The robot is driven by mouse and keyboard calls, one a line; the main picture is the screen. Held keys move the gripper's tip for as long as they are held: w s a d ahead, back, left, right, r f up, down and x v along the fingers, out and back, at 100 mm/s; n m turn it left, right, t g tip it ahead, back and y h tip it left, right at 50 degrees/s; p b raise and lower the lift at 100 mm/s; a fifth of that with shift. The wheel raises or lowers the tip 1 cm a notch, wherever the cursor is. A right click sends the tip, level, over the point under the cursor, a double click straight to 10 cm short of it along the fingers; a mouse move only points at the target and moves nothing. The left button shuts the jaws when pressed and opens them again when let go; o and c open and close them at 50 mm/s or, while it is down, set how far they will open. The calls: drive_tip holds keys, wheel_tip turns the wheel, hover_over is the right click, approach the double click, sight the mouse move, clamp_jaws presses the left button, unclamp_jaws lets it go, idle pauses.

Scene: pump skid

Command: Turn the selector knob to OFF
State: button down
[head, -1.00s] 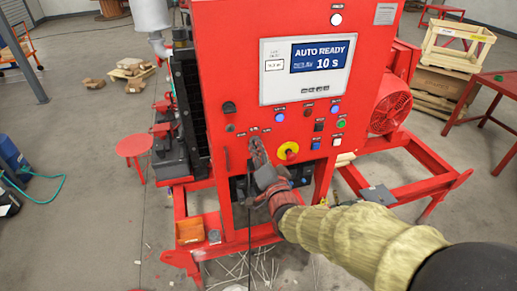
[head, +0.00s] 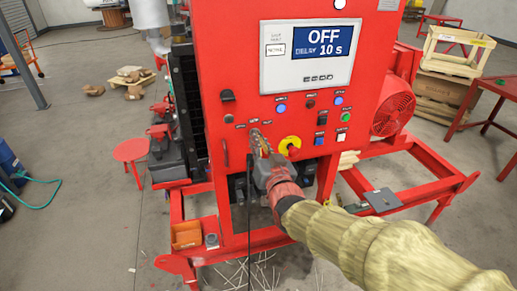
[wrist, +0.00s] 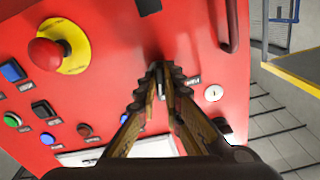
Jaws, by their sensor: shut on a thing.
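The selector knob (wrist: 158,78) is on the red control panel (head: 215,70), mostly hidden between my fingertips in the wrist view. My gripper (wrist: 160,88) is shut on it. In the head view my gripper (head: 259,143) reaches the panel left of the yellow-ringed red stop button and covers the knob. The display (head: 322,41) above reads "OFF" and "DELAY 10 s". The exact pointing of the knob is hidden by the fingers.
The red emergency stop button (wrist: 47,53) on a yellow ring sits close beside my gripper. Blue, green, red and black buttons line the panel. A red handle (wrist: 229,25) stands out on the other side. Red frame rails (head: 425,190) run along the lower right.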

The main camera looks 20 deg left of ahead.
drive_tip(key=shift+f+n+b, duration=0.1)
drive_tip(key=shift+n+b, duration=0.75)
drive_tip(key=shift+n, duration=0.45)
drive_tip(key=c, duration=1.9)
unclamp_jaws()
drive_tip(key=v, duration=1.2)
